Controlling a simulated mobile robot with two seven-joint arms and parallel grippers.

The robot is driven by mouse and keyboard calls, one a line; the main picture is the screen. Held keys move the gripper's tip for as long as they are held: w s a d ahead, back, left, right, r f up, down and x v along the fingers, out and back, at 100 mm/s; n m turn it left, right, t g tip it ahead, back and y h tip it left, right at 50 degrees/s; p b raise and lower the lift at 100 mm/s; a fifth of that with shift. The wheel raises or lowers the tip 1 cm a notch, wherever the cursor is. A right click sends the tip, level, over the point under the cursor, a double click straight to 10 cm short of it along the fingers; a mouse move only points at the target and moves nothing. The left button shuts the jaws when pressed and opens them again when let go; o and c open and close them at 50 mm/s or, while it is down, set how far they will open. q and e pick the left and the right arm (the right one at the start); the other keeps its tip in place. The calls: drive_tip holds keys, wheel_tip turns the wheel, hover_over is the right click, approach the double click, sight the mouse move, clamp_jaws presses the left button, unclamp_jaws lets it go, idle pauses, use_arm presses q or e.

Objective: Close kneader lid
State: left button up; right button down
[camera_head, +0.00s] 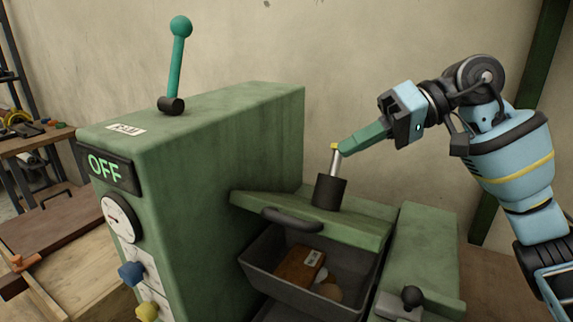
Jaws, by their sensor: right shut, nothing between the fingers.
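The green kneader (215,145) fills the middle of the view. Its green lid (345,225) has a dark curved handle (291,220) on its front edge. The lid stands over the grey trough (310,295), with a gap at the front that shows a brown block (299,267) and a rounded tan lump (328,289) inside. A black cylinder (329,192) with a metal rod and yellow tip stands upright above the lid. My right gripper (344,149) is shut and empty, its green fingertips at the rod's top; whether they touch is unclear. My left gripper is not in view.
A green lever (178,55) stands upright on the machine's top. A black-knobbed part (411,297) sits at lower right. A workbench (40,138) is at left.

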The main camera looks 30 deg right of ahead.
sight(292, 211)
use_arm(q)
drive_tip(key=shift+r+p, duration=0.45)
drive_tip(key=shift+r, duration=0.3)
use_arm(e)
drive_tip(key=shift+w+a+r+g, duration=0.15)
drive_tip(key=shift+a+r+g, duration=0.15)
drive_tip(key=shift+r, duration=0.25)
